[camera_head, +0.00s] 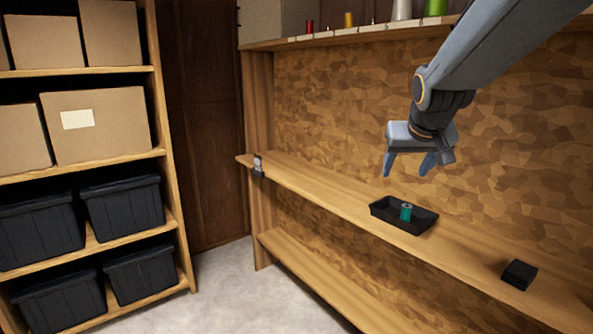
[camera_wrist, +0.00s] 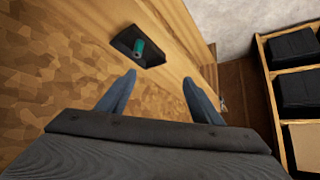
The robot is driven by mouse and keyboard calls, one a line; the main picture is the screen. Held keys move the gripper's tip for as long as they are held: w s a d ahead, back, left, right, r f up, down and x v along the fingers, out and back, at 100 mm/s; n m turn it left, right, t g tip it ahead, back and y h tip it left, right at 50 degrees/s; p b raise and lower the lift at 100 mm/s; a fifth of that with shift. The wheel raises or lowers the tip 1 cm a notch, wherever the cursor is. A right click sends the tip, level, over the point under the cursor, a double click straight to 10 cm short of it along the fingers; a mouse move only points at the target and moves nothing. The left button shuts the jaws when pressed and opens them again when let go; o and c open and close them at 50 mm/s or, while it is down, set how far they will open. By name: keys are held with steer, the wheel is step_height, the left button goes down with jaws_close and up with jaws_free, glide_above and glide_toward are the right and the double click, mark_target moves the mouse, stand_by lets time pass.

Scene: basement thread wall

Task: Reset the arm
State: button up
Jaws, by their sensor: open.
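My gripper (camera_head: 407,168) hangs from my arm above the middle wooden shelf, fingers pointing down. Its two fingers are apart with nothing between them; they also show in the wrist view (camera_wrist: 158,82). Below it, a black tray (camera_head: 385,212) sits on the shelf, and a teal thread spool (camera_head: 406,212) is inside the tray. The tray (camera_wrist: 152,60) and the spool (camera_wrist: 138,47) show beyond the fingers in the wrist view. The gripper is clear of both.
A small black object (camera_head: 519,274) lies on the shelf at right. A small grey item (camera_head: 258,165) is at the shelf's left end. Several spools, including a green one (camera_head: 436,7), stand on the upper shelf (camera_head: 340,38). A rack with cardboard boxes (camera_head: 97,125) and black bins (camera_head: 122,207) stands left.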

steer(key=s+a+f+g+b, duration=0.2)
steer(key=s+f+b, duration=0.1)
steer(key=s+f, duration=0.5)
steer(key=s+a+f+g+b, duration=0.2)
steer(key=s+f, duration=0.6)
steer(key=f, duration=0.5)
steer(key=s+a+f+n+g+y+b, duration=0.1)
steer(key=s+f+g+b, duration=0.3)
steer(key=s+f, duration=0.4)
step_height(320, 180, down, 3)
steer(key=shift+a+f+b, duration=0.15)
steer(key=shift+a+b, duration=0.25)
steer(key=shift+a, duration=0.3)
